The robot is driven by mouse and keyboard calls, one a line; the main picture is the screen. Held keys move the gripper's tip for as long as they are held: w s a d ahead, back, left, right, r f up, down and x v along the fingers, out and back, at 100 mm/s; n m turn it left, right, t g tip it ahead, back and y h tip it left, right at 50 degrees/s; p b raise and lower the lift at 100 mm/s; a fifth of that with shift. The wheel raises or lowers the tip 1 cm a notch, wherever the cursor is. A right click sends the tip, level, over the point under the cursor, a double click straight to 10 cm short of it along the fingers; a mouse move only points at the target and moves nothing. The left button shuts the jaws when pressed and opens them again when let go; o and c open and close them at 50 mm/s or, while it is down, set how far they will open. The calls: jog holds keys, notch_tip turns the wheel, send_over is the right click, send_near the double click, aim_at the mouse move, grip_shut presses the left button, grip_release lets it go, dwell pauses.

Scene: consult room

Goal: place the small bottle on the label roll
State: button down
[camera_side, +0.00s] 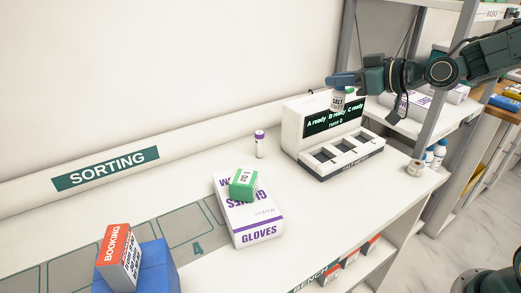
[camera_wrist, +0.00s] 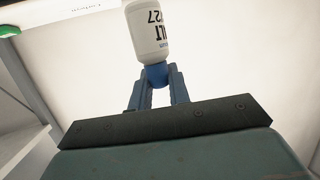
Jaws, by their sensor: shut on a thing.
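My gripper (camera_side: 343,82) is shut on a small white bottle (camera_side: 339,101) with dark print. It holds the bottle in the air in front of the top of the label machine. In the wrist view the bottle (camera_wrist: 150,30) is gripped by its blue cap (camera_wrist: 157,74), between the two blue fingers. The small pale label roll (camera_side: 415,168) sits on the bench top near its right end, to the right of the machine. The roll is apart from the bottle, lower and to the right in the side view.
The white machine (camera_side: 291,128) has a screen and empty-looking dark slots. A purple-capped bottle (camera_side: 260,145) stands to its left. A gloves box (camera_side: 250,222) carries a green box (camera_side: 243,184). A booking box (camera_side: 118,257) rests on a blue block (camera_side: 157,265). A shelf post (camera_side: 440,90) rises behind the roll.

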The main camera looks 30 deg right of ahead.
notch_tip(320, 180, up, 4)
jog(key=shift+r, duration=0.1)
jog(key=d+f+m+g+h, duration=0.1)
jog(key=d+f+m+h, duration=0.2)
jog(key=d+m+h, duration=0.5)
jog(key=d+f+m+g+h, duration=0.15)
jog(key=d+h, duration=0.25)
jog(key=d, duration=0.7)
jog(key=s+d+r+m+g+h, duration=0.5)
jog(key=s+d+m+g+h, duration=0.2)
jog(key=s+d+m+g, duration=0.4)
jog(key=shift+m+g, duration=0.25)
jog(key=shift+m, duration=0.2)
jog(key=shift+s+a+f, duration=0.1)
jog(key=shift+a+f, duration=0.05)
jog(key=shift+f, duration=0.75)
jog(key=shift+s+a+f, duration=0.1)
jog(key=shift+a+f, duration=0.1)
jog(key=shift+f, duration=0.65)
jog(key=shift+s+a+f, duration=0.1)
jog(key=shift+a+f, duration=0.05)
jog(key=shift+f, duration=0.75)
notch_tip(320, 180, down, 16)
jog(key=shift+f, duration=0.15)
